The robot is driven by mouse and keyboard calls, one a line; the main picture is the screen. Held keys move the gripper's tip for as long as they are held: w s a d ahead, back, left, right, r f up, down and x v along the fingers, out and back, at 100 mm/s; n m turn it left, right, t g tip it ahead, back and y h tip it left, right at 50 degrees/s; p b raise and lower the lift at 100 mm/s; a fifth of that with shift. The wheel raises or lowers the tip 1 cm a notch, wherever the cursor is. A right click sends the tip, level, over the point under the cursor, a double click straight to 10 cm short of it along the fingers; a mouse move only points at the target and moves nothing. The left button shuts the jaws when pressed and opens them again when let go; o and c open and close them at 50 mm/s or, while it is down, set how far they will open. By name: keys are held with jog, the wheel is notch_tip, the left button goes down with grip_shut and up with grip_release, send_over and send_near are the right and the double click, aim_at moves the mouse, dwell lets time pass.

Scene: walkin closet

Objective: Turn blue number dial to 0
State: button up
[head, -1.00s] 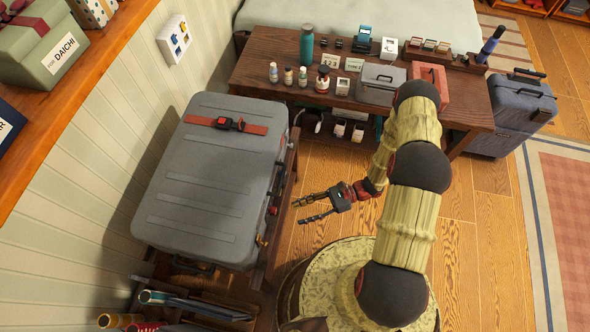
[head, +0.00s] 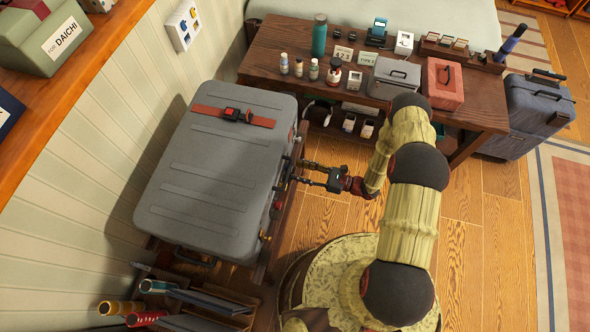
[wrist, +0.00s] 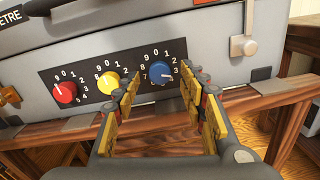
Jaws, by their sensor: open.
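The blue number dial (wrist: 160,71) is on a black panel (wrist: 118,80) on the suitcase's side, rightmost of three dials. Numbers ring it, with 0 at the top. Its light pointer mark seems turned to the right, near the 3, but is small. The red dial (wrist: 65,92) and yellow dial (wrist: 108,82) sit to its left. My gripper (wrist: 161,88) is open, its yellow-padded fingers either side of the blue dial in the picture; contact cannot be told. In the head view my gripper (head: 304,173) is at the right side of the grey suitcase (head: 205,175).
The suitcase lies on a wooden bench (wrist: 70,135), whose rail runs just below the dials. A metal latch (wrist: 243,46) is right of the panel. A dark wooden table (head: 265,68) with bottles and boxes stands behind.

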jog(key=shift+x, duration=1.2)
jog(key=shift+c, duration=0.9)
grip_shut()
